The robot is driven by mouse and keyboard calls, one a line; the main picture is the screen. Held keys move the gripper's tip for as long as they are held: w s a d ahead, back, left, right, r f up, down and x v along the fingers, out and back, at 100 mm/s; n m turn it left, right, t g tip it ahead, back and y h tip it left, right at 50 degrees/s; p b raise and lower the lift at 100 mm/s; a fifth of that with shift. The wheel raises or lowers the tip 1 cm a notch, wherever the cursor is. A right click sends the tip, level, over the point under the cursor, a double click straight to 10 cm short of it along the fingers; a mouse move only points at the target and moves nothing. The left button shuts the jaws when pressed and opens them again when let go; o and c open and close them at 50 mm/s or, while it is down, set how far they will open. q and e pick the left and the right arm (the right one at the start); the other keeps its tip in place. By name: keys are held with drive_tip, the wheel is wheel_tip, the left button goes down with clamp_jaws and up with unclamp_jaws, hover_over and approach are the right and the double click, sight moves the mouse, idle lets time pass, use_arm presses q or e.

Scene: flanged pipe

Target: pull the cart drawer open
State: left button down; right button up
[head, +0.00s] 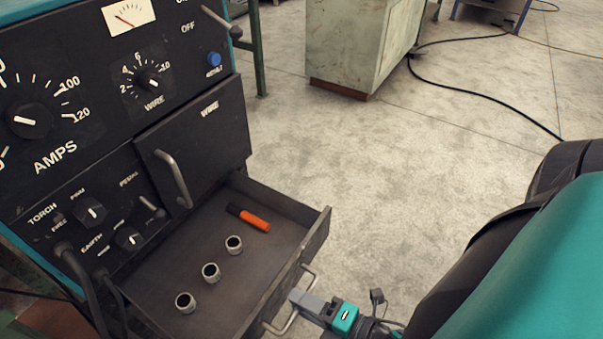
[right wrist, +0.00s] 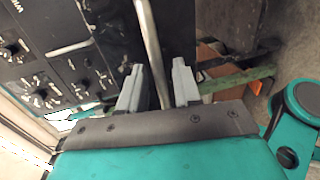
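The cart drawer (head: 160,268) is a dark metal tray that stands pulled out from the cart's front, its inside in view. Its bent-rod handle (head: 279,329) is on the drawer front. My right gripper (head: 300,297) is at this handle. In the right wrist view the handle bar (right wrist: 152,45) runs between the two grey fingers of my right gripper (right wrist: 158,88), with gaps visible beside it, so the fingers look open around it. Contact is hard to tell. My left gripper is in neither view.
Several items lie in the drawer: an orange-and-black cylinder (head: 250,218) and three metal rings (head: 210,271). Above it are a closed door with a handle (head: 175,178) and the welder panel (head: 100,105). A cabinet (head: 346,45) stands behind; the floor (head: 400,160) between is clear.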

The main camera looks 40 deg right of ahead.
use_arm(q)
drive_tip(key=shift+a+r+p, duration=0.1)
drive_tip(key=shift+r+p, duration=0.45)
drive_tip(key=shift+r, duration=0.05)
use_arm(e)
drive_tip(key=v, duration=1.2)
drive_tip(key=shift+s+d, duration=0.1)
